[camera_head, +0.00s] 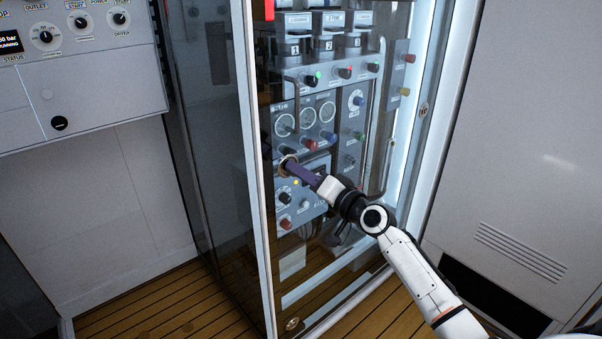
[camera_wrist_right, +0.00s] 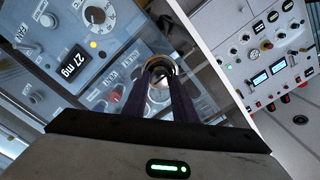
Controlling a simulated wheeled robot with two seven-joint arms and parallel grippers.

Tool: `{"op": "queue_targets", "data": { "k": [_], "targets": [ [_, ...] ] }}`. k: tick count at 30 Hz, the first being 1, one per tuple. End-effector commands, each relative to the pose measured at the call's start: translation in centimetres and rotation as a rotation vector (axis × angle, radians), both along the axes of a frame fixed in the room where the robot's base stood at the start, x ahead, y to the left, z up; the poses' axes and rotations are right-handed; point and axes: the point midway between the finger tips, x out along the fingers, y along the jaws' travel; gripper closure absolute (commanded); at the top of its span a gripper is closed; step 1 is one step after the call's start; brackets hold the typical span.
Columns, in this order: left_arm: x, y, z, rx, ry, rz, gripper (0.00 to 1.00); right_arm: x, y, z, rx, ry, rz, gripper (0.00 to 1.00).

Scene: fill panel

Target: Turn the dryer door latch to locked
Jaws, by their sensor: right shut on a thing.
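The dryer door latch is a round metal piece on the glass door. It shows in the wrist view (camera_wrist_right: 160,72) between the fingertips, and in the head view (camera_head: 288,163) at the door's left part, partly covered by the fingers. My right gripper (camera_head: 291,168) has its purple fingers shut on the latch; in the wrist view the fingers (camera_wrist_right: 163,82) reach up to it from both sides. Which way the latch is turned is hard to tell. The glass door (camera_head: 330,250) looks closed in front of the dryer panel. My left gripper is not in view.
Behind the glass are gauges (camera_head: 308,117), knobs and coloured buttons. The metal door frame (camera_head: 258,200) stands just left of the latch. A control panel (camera_head: 80,60) is at the far left. A white vented wall panel (camera_head: 530,180) is at the right.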

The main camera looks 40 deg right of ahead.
Motion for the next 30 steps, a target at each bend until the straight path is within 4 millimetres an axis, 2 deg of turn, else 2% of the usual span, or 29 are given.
{"op": "queue_targets", "data": {
  "k": [9, 10, 13, 23, 26, 30],
  "targets": [
    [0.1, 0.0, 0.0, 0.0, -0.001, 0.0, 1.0, 0.0, 0.1, 0.0, 0.007, -0.001, 0.001, 0.97],
    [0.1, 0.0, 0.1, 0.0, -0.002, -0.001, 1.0, 0.0, 0.1, 0.0, 0.007, -0.001, 0.001, 0.72],
    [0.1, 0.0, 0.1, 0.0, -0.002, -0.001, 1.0, 0.0, 0.1, 0.0, 0.006, -0.001, 0.001, 0.57],
    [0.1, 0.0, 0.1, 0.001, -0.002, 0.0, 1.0, -0.3, 0.0, 0.0, 0.003, 0.0, 0.0, 0.57],
    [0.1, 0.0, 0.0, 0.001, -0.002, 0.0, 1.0, -1.3, -0.1, -0.1, 0.002, 0.0, 0.0, 0.57],
    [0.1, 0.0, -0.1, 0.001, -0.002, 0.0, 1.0, -3.8, -0.3, -0.3, 0.002, 0.003, 0.0, 0.57]
  ]
}}
